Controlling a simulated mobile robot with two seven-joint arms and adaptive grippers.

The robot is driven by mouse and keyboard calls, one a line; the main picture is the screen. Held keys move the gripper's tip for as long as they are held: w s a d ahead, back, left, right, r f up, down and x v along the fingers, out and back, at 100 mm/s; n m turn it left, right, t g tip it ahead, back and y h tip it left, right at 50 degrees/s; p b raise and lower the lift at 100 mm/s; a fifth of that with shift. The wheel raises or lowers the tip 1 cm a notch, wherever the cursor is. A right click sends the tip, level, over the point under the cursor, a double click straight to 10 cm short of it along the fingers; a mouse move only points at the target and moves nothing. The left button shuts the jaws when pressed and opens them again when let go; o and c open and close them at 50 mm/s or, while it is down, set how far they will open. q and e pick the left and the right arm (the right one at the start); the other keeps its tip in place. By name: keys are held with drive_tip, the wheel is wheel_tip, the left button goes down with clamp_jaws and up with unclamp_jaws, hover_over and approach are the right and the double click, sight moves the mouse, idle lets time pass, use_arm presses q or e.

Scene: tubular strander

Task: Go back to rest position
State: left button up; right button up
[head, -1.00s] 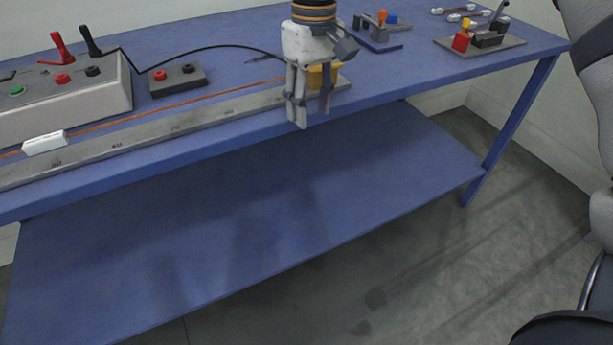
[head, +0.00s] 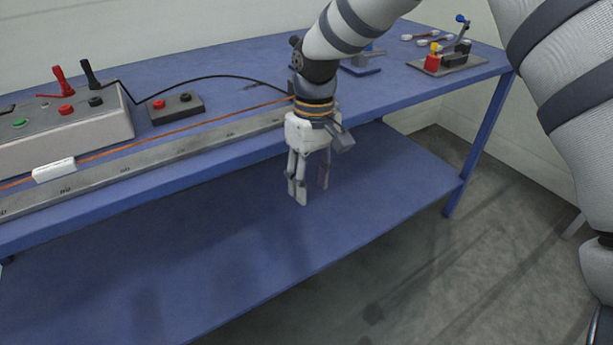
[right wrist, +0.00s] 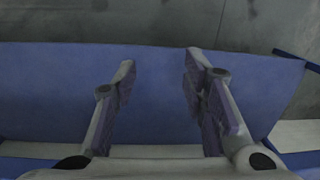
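My right gripper (head: 308,190) hangs fingers down in front of the blue workbench's front edge, over the lower shelf. Its two fingers are apart with nothing between them. In the right wrist view the open fingers (right wrist: 160,95) show bare against the blue lower shelf (right wrist: 150,120). My right arm comes in from the upper right in the head view and hides part of the bench behind it. My left gripper is not in view.
The blue workbench (head: 190,70) bears a grey metal ruler-like rail (head: 140,164), an orange wire, a white block (head: 54,170), a control box (head: 60,130), a two-button box (head: 175,107) and a red-and-black switch fixture (head: 445,60). The floor in front (head: 450,250) is clear.

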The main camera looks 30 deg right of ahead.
drive_tip(key=s+a+f+m+g, duration=0.1)
drive_tip(key=s+a+f, duration=0.1)
drive_tip(key=s+f, duration=1.75)
drive_tip(key=s+d+f+m, duration=0.1)
drive_tip(key=s+d+f, duration=0.1)
drive_tip(key=s, duration=1.6)
drive_tip(key=shift+h, duration=0.3)
drive_tip(key=shift+f, duration=0.1)
